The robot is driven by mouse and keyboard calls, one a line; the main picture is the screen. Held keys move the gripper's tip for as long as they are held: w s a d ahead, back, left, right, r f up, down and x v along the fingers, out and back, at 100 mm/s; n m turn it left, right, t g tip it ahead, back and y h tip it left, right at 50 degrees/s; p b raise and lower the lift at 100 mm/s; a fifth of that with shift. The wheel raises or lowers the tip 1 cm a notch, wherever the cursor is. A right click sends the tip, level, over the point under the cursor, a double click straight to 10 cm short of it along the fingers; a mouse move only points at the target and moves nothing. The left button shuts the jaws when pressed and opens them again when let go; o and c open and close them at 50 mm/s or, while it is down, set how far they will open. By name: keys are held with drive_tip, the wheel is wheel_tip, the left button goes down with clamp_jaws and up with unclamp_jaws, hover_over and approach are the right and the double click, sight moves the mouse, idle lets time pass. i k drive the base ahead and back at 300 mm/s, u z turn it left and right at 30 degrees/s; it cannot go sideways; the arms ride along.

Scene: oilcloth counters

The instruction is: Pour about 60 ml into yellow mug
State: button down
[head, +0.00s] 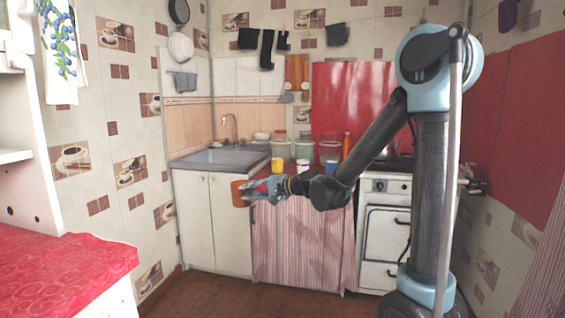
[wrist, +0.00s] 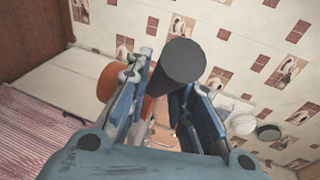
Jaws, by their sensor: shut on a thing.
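The yellow mug (head: 277,165) stands on the red-covered counter, behind my gripper and to its right. My gripper (head: 254,190) is in front of the counter, shut on an orange-brown vessel (head: 239,194). The vessel is held in the air before the white cabinet doors and looks roughly upright. In the wrist view, a dark grey cylinder (wrist: 184,60), seemingly the vessel's handle, lies between the fingers of my gripper (wrist: 162,88). The orange-brown body (wrist: 110,82) shows partly behind the left finger. The vessel's contents and the inside of the mug are hidden.
White cups (head: 303,165) stand right of the mug, with several lidded jars (head: 281,149) behind. An orange bottle (head: 346,146) is farther right. The metal sink (head: 222,158) is left, the white stove (head: 385,220) right. Another red counter (head: 70,262) is at near left.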

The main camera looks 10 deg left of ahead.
sight(277, 164)
drive_tip(key=u, duration=0.05)
drive_tip(key=i, duration=1.75)
